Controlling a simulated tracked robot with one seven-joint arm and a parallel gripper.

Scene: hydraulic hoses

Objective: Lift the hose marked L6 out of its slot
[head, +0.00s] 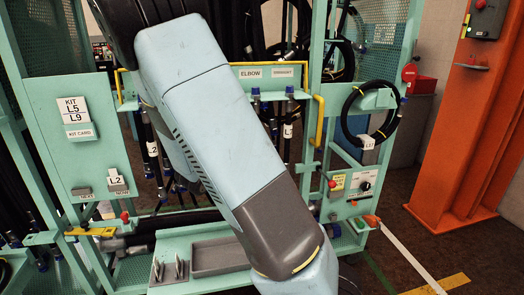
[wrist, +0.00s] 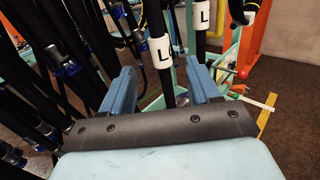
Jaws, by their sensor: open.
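In the wrist view, my gripper (wrist: 162,68) is open, with its two blue fingers apart. A black hose with a white tag (wrist: 160,52) stands between and just beyond the fingertips. A second tagged hose (wrist: 200,17) is close by on the right. Each tag shows an "L", but the rest is turned away, so I cannot tell which hose is L6. In the head view my arm covers the middle of the rack and my gripper is hidden. Tagged hoses hang either side of it, one reading L2 (head: 152,149) and one partly readable (head: 288,131).
A coiled hose (head: 368,142) hangs at the right of the green rack. A kit card (head: 73,110) reads L5 and L9. A grey tray (head: 220,258) sits low in front. Many black hoses (wrist: 65,60) crowd the wrist view's left. An orange post (head: 468,120) stands right.

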